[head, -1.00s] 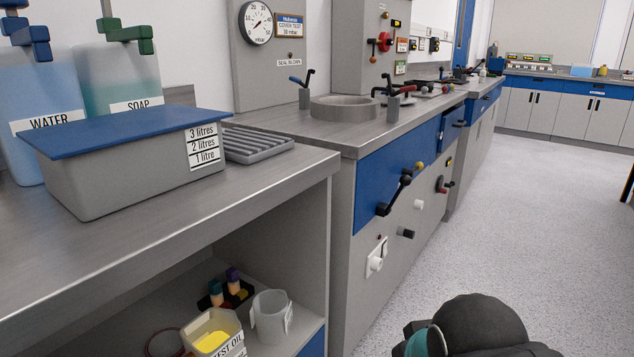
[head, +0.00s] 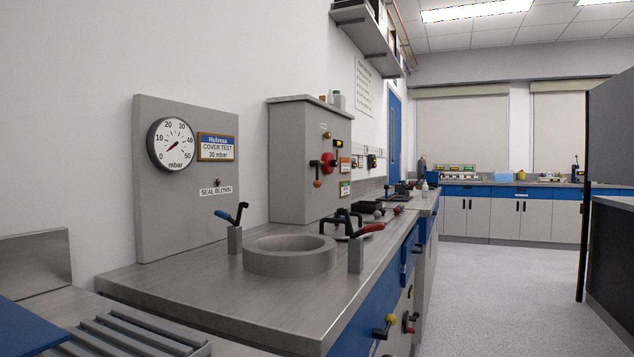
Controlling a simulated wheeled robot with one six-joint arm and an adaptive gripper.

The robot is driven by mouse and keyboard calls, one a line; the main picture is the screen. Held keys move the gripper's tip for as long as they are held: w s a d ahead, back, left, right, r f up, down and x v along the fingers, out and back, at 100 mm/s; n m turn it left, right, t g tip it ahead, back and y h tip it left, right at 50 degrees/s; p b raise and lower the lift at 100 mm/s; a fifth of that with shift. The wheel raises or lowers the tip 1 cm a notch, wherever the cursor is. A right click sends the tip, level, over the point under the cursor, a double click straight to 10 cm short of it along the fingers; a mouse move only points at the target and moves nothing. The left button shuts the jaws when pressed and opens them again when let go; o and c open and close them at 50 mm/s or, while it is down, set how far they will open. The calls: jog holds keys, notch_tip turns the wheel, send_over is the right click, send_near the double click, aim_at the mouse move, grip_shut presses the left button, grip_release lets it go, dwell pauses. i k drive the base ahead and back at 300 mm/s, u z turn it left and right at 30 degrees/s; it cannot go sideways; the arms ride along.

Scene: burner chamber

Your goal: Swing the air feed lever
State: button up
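No label reading "air feed" is legible, so I cannot tell which lever it is. On the near counter, a blue-handled lever (head: 233,214) and a red-handled lever (head: 368,231) stand on grey posts on either side of a round grey ring (head: 290,255). A lever with a yellow knob (head: 385,328) sticks out of the blue cabinet front, low in the picture. A grey cabinet (head: 300,160) behind carries a red round part with a lever ending in an orange knob (head: 317,183). My gripper is not in view.
A gauge panel (head: 190,210) stands at the back of the steel counter (head: 180,290). A slatted rack (head: 130,338) is at the lower left. Open floor (head: 480,290) runs along the cabinets' right. A dark partition (head: 610,140) stands at the far right.

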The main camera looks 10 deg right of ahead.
aim_at(317, 184)
jog(key=z, duration=0.5)
jog(key=k, duration=0.7)
jog(key=z, duration=0.9)
jog(key=k, duration=0.5)
jog(key=z, duration=0.45)
jog(key=i, duration=1.85)
jog(key=u, duration=0.45)
jog(key=i, duration=1.9)
jog(key=u, duration=1.1)
jog(key=i, duration=1.3)
jog(key=u, duration=1.8)
jog(key=i, duration=0.75)
jog(key=u, duration=0.1)
jog(key=k, duration=0.55)
jog(key=z, duration=0.25)
